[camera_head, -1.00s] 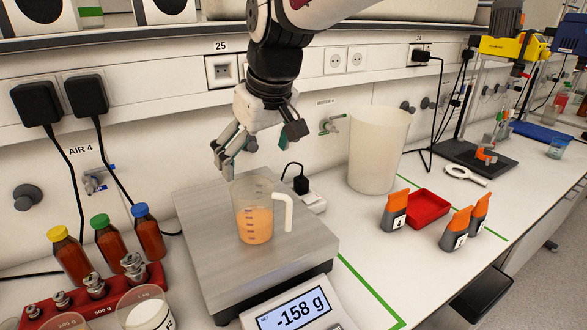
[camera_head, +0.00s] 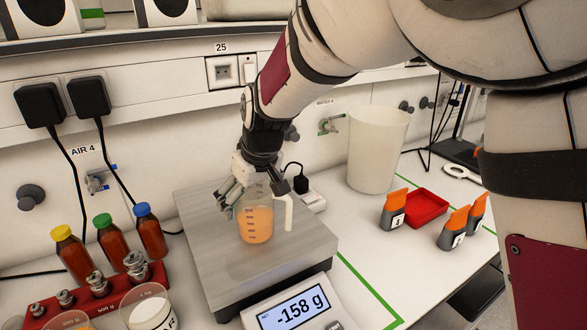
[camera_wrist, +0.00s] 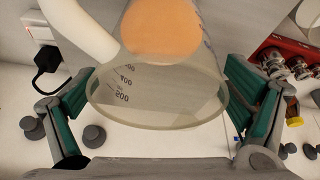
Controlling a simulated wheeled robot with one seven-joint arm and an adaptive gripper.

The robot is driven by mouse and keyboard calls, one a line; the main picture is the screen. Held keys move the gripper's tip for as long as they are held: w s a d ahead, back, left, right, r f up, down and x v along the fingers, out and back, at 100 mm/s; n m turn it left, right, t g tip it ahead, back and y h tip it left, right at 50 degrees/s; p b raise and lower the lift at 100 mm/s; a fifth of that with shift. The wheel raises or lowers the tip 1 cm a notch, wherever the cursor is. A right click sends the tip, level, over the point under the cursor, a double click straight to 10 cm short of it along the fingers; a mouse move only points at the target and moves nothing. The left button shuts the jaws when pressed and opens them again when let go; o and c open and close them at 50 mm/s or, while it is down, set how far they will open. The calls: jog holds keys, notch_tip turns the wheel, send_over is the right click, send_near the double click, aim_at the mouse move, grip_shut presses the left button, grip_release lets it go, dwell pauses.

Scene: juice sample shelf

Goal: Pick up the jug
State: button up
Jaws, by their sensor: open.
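The jug (camera_head: 256,224) is a clear measuring jug with a white handle and orange juice inside. It stands upright on the steel plate of the scale (camera_head: 205,255). My gripper (camera_head: 238,205) is at the jug's back left, close to its rim, pointing down. In the wrist view my gripper (camera_wrist: 160,118) is open, with a green-padded finger on each side of the jug (camera_wrist: 160,90). The jug's rim and scale marks face the camera there. I cannot tell whether either finger touches the jug. Part of the jug's far rim is hidden by the gripper in the head view.
The scale display (camera_head: 293,308) reads -158 g. Brown bottles (camera_head: 103,240) and a red weight rack (camera_head: 95,292) stand at the left. A white bucket (camera_head: 377,150), a red tray (camera_head: 427,207) and orange-capped bottles (camera_head: 394,210) stand at the right. A wall rises close behind.

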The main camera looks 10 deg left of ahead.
jog(key=shift+w+a+f, duration=0.1)
jog(key=shift+w+f, duration=0.1)
jog(key=shift+f, duration=0.35)
jog(key=c, duration=1.7)
jog(key=shift+r, duration=0.15)
